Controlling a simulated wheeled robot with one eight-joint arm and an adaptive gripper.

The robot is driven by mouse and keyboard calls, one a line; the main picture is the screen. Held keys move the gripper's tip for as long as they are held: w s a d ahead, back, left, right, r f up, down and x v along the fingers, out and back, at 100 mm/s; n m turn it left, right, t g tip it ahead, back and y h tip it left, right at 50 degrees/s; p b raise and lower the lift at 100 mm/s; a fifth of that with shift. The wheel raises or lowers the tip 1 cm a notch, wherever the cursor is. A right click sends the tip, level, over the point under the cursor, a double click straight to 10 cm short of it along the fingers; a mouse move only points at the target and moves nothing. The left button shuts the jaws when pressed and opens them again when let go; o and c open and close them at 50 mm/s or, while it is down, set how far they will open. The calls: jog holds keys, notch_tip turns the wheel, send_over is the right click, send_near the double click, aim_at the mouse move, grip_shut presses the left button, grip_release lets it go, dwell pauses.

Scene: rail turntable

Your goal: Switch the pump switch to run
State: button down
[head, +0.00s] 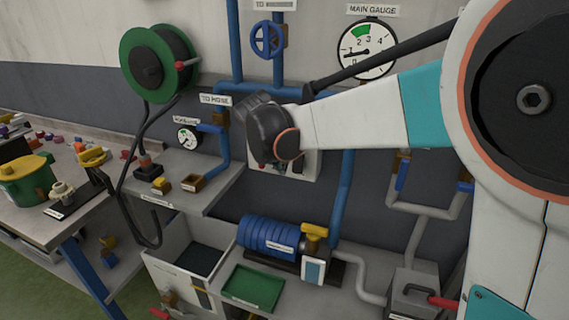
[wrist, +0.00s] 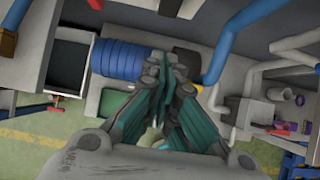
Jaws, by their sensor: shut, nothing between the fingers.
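The blue ribbed pump (head: 268,235) lies on the low bench, with a yellow part (head: 314,231) and a small white-and-blue box (head: 313,271) at its right end. A pale wall panel (head: 308,160) shows partly behind my arm's end, with small red and dark details too small to read. I cannot tell which part is the pump switch or how it is set. In the wrist view my gripper (wrist: 168,72) is shut and empty, its dark green fingers together. It points down towards the bench, with the pump (wrist: 125,60) beyond and left of the fingertips. My wrist hides the gripper in the head view.
Blue pipes (head: 343,205) rise near the panel. A hose reel (head: 158,62), a main gauge (head: 368,50) and a blue valve wheel (head: 266,39) are on the wall.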

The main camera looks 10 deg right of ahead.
aim_at(298, 162)
jog(key=shift+r, duration=0.15)
jog(key=shift+w+r+p, duration=0.1)
jog(key=shift+r+p, duration=0.1)
jog(key=shift+p, duration=0.8)
jog(key=shift+f, duration=0.15)
jog(key=w+d+r+b+x, duration=0.1)
jog(key=b+x, duration=0.4)
jog(key=x, duration=0.7)
jog(key=shift+w, duration=0.75)
jog(key=shift+f, duration=0.1)
